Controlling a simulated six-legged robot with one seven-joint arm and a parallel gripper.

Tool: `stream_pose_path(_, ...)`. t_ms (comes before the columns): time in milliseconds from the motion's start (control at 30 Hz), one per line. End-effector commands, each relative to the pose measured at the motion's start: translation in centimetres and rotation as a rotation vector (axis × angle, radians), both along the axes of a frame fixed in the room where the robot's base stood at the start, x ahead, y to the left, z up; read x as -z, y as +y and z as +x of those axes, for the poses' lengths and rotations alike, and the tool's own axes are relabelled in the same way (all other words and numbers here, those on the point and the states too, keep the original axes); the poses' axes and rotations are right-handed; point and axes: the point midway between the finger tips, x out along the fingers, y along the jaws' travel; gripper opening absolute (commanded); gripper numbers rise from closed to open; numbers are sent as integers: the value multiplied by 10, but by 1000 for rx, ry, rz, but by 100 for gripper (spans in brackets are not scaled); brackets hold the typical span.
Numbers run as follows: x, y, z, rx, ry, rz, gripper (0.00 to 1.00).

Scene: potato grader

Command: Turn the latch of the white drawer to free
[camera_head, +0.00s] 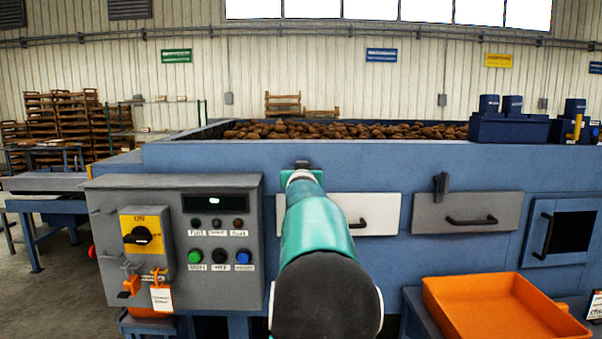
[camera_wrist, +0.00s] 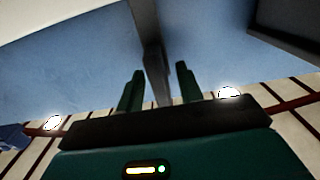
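The white drawer (camera_head: 375,208) is in the blue machine front, with a dark handle on it. My arm hides its left part in the head view. Its pale front also fills the top left of the wrist view (camera_wrist: 45,18). The dark latch (camera_wrist: 152,50) runs down from the top edge of the wrist view; a dark bit of what seems to be it shows above my arm in the head view (camera_head: 302,164). My gripper (camera_wrist: 158,85) is open, its two green fingers on either side of the latch, with visible gaps. My arm mostly hides the gripper in the head view.
A grey control box (camera_head: 180,245) with a yellow switch and buttons stands left of my arm. A grey drawer (camera_head: 467,212) with its own upright dark latch (camera_head: 441,186) is to the right. An orange tray (camera_head: 500,308) sits at lower right. Potatoes (camera_head: 340,131) fill the bin above.

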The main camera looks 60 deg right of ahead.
Motion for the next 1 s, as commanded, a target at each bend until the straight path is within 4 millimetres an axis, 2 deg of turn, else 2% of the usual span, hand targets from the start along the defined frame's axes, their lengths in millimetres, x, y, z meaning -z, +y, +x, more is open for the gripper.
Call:
stream_pose_path(167,0,0,0,0,0,0,36)
stream_pose_path(367,0,0,0,0,0,0,0)
stream_pose_path(767,-1,1,1,-2,27,-15,0)
stream_pose_path(1000,-1,2,2,-2,131,-68,0)
